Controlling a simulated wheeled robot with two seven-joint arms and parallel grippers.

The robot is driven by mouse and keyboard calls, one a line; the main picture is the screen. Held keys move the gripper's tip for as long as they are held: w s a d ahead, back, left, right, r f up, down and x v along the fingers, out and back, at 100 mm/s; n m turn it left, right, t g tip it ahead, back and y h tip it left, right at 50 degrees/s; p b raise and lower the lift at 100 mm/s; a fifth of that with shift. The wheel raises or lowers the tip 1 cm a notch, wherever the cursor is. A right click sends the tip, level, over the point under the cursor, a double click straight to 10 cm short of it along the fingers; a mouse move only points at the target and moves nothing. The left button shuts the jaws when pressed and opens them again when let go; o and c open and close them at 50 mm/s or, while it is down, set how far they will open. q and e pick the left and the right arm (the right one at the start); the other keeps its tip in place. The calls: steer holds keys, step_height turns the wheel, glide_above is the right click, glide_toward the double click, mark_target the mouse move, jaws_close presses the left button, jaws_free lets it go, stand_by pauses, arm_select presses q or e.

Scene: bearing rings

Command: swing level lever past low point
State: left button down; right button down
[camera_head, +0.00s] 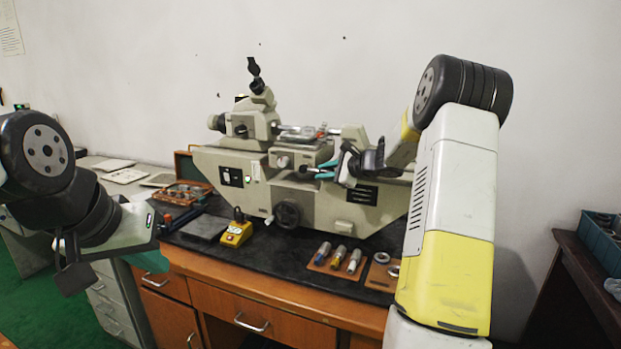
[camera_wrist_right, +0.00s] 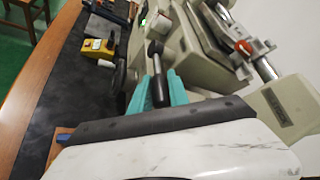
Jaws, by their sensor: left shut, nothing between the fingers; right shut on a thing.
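My left gripper (camera_head: 148,261) is shut and empty, low at the left by the bench's front edge, away from the machine.
Several small cylinders (camera_head: 338,257) lie on a wooden board at the front right, beside rings (camera_head: 381,257). A wooden tray (camera_head: 186,193) with parts sits left of the machine.

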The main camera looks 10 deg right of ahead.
steer(key=shift+w+a+r+n+g+h, duration=0.15)
steer(key=shift+r+n+g+h, duration=0.15)
steer(key=shift+r+g+h, duration=0.45)
steer(key=shift+w+a+r+n+g+h, duration=0.1)
steer(key=shift+r+n+g+h, duration=0.2)
steer(key=shift+r+g+h, duration=0.5)
steer(key=shift+f+h, duration=0.1)
steer(key=shift+h, duration=0.15)
steer(key=c, duration=1.5)
jaws_free()
steer(key=shift+s, duration=0.1)
steer(key=v, duration=0.7)
steer(key=shift+s+d+r, duration=0.15)
steer(key=shift+s+r, duration=0.1)
